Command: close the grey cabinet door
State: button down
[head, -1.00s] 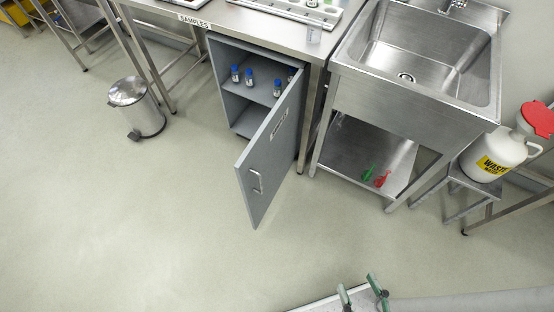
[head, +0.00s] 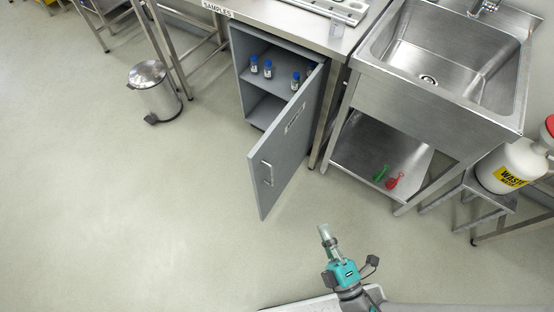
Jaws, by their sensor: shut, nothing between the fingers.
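The grey cabinet (head: 262,95) stands under the steel bench, with several blue-capped bottles (head: 268,69) on its upper shelf. Its grey door (head: 285,150) is open and swings out toward me, hinged on the cabinet's right side. The door has a bar handle (head: 267,174) near its free edge and a label higher up. My gripper (head: 325,230) is shut and empty. It is in front of the door, to the right of its free edge, and apart from it.
A steel sink unit (head: 440,95) with a lower shelf stands right of the cabinet. A white waste canister (head: 512,165) sits on a stool at far right. A pedal bin (head: 155,92) stands at left. The floor (head: 150,220) in front of the door is clear.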

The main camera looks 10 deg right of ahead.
jog(key=w+f+n+g+y, duration=0.2)
jog(key=w+f+n+y, duration=0.45)
jog(key=w+n, duration=0.75)
jog(key=n+g+y, duration=0.3)
jog(key=n+g, duration=0.3)
jog(key=n, duration=0.7)
send_near(267, 157)
jog(key=x, duration=0.7)
jog(key=shift+a+r, duration=0.1)
jog(key=shift+r, duration=0.05)
